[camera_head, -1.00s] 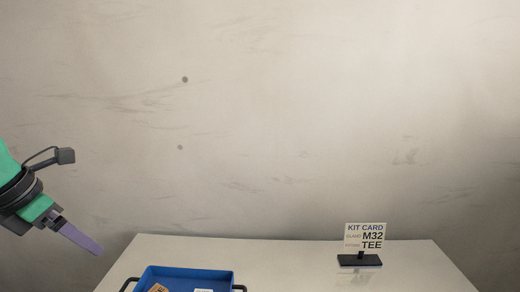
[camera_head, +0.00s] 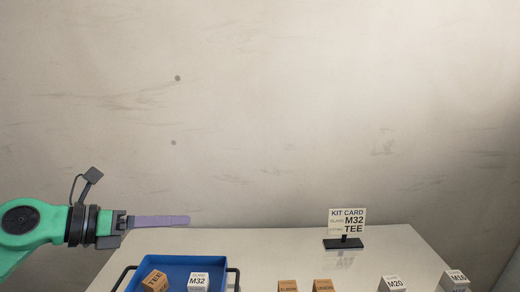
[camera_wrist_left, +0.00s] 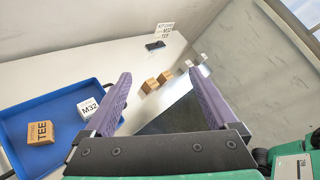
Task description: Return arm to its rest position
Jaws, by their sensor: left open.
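My left arm comes in from the left in the head view, and its gripper (camera_head: 160,221) is held level above the table's left side, pointing right. In the left wrist view the two purple fingers (camera_wrist_left: 163,98) are spread wide with nothing between them. A blue tray (camera_head: 210,263) stands below on the table, holding a brown TEE box (camera_head: 155,281) and a white M32 box (camera_head: 198,281). The same TEE box (camera_wrist_left: 43,133) and M32 box (camera_wrist_left: 88,107) show in the wrist view. My right gripper is not in view.
A kit card reading M32 TEE (camera_head: 346,222) stands at the back of the white table (camera_head: 280,250). Two brown boxes (camera_head: 288,286) (camera_head: 323,285), a white M20 box (camera_head: 392,284) and another white box (camera_head: 455,279) are along the front. The wall is behind.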

